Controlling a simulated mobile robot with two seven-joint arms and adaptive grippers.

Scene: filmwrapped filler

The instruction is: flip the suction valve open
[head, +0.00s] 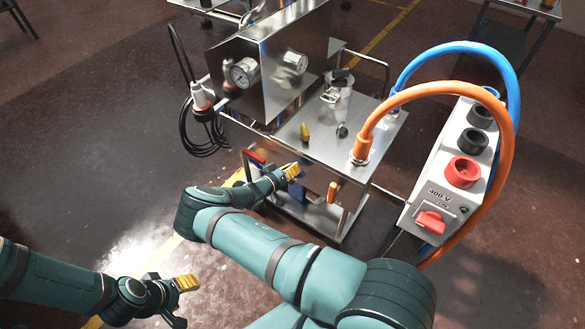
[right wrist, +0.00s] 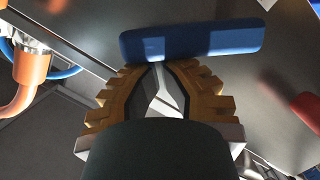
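A blue bar-shaped valve handle (right wrist: 190,40) lies across the top of the right wrist view, in front of my fingertips. My right gripper (right wrist: 160,66) has its yellow fingers drawn together at the tips, at the bar's lower edge. The bar runs crosswise to the fingers and does not appear pinched; I cannot tell whether they touch. In the head view my right gripper (head: 294,171) is at the front of the steel cart, below its top. My left gripper (head: 187,283) is low at left, away from the cart; its opening is unclear.
The steel cart (head: 372,123) carries gauges and an orange hose (head: 402,94). A switch box (head: 434,190) stands at right. Open floor lies at left.

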